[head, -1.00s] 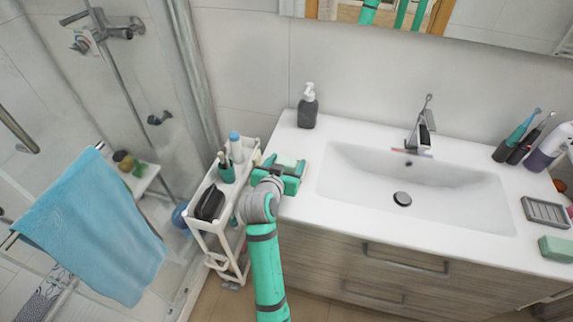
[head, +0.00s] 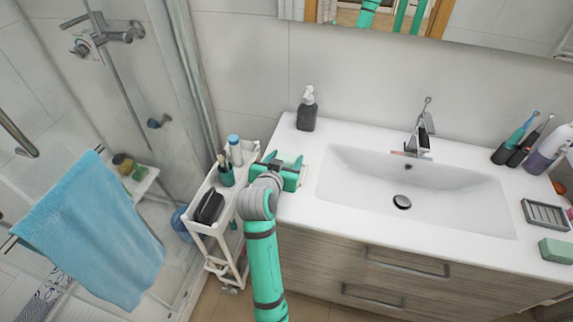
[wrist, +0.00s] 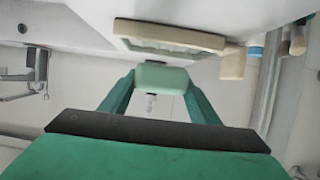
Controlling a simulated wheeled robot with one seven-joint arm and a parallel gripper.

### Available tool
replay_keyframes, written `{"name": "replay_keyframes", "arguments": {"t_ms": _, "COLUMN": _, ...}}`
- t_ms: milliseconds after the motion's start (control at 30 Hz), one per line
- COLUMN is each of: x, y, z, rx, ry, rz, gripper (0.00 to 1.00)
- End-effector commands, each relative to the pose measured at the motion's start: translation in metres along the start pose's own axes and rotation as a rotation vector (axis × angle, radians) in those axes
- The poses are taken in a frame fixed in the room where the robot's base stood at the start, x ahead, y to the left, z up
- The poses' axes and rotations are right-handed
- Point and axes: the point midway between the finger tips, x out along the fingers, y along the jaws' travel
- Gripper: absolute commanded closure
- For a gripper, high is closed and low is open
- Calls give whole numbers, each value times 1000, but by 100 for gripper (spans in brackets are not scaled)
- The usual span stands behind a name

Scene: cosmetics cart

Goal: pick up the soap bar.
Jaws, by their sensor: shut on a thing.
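A pale green, rounded soap bar (wrist: 161,77) sits between the two green fingers of my gripper (wrist: 160,85) in the wrist view. The fingers press on its left and right ends, so my gripper is shut on it. In the head view my gripper (head: 285,162) is at the left end of the white counter, beside the cart. The soap bar is mostly hidden there by my own gripper and wrist. Whether the bar still touches a surface below is not clear.
The white cart (head: 203,228) stands left of the counter, holding a black pouch (head: 209,206), a green brush cup (head: 226,176) and a blue-capped bottle (head: 235,152). A dark soap dispenser (head: 307,112) stands behind my gripper. The sink (head: 425,190) lies to the right.

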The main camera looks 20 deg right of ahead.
Motion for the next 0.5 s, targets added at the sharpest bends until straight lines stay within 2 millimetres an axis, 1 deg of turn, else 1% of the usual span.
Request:
{"name": "replay_keyframes", "arguments": {"t_ms": 267, "x": -67, "y": 16, "z": -38, "rx": 3, "ry": 6, "rz": -2, "gripper": 68}}
{"name": "replay_keyframes", "arguments": {"t_ms": 400, "x": -102, "y": 27, "z": -38, "rx": 1, "ry": 3, "rz": -1, "gripper": 68}}
{"name": "replay_keyframes", "arguments": {"t_ms": 500, "x": -122, "y": 34, "z": -38, "rx": 1, "ry": 2, "rz": -2, "gripper": 68}}
